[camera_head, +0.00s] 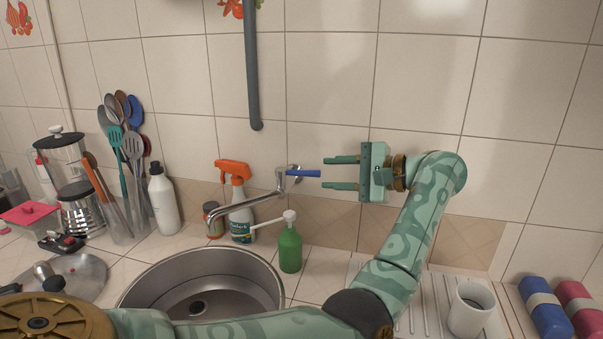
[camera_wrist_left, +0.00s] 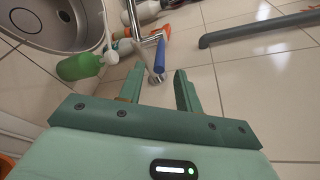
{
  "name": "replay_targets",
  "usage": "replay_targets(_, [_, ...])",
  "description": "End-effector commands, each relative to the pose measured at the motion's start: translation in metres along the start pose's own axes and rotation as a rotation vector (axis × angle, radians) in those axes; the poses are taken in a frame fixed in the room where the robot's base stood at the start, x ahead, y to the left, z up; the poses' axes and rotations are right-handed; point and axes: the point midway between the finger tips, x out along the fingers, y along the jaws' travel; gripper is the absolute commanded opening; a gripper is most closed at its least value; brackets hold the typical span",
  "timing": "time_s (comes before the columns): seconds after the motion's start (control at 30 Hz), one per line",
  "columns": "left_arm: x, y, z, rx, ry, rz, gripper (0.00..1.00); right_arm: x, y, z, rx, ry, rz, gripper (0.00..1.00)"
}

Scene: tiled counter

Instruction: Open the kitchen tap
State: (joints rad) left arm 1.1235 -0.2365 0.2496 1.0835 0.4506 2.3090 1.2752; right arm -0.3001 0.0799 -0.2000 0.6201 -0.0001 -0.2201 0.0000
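The kitchen tap (camera_head: 250,202) is a chrome wall tap with a long spout reaching left over the sink; it also shows in the left wrist view (camera_wrist_left: 136,22). Its blue lever handle (camera_head: 303,173) sticks out to the right in the head view and shows in the wrist view (camera_wrist_left: 160,56). My left gripper (camera_head: 323,173) is open and empty, its two fingers pointing left. The handle's end lies just off the fingertips, level with the gap between them. In the wrist view the gripper (camera_wrist_left: 158,78) has the tap's wall mount near its gap. My right gripper is not in view.
A round steel sink (camera_head: 268,272) lies below the spout. A green soap bottle (camera_head: 290,250) and an orange-topped spray bottle (camera_head: 239,215) stand close to the tap. A grey pipe (camera_head: 252,70) hangs on the wall above. A white cup (camera_head: 470,311) stands at right.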

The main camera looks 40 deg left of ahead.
Motion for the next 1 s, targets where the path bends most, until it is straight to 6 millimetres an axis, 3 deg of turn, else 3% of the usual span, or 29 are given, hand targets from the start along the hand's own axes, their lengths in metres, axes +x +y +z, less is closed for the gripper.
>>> replay_targets(0.1, [0.03, 0.0, 0.001, -0.001, -0.003, -0.001, 0.34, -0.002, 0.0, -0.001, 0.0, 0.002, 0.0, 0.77])
replay_targets(0.3, [0.066, 0.0, 0.0, -0.001, -0.002, 0.0, 0.34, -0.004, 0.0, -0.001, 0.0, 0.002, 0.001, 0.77])
replay_targets(0.5, [0.08, 0.0, 0.0, 0.0, 0.0, 0.0, 0.34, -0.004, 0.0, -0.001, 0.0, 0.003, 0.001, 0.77])
replay_targets(0.77, [0.081, 0.001, -0.001, 0.001, 0.001, 0.0, 0.34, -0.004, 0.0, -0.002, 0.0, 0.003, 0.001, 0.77])
replay_targets(0.9, [0.081, 0.001, -0.001, 0.0, 0.001, 0.0, 0.0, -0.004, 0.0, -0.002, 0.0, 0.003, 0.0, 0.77])
replay_targets(1.0, [0.081, 0.001, -0.001, 0.0, 0.001, 0.0, 0.0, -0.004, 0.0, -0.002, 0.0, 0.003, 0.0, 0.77])
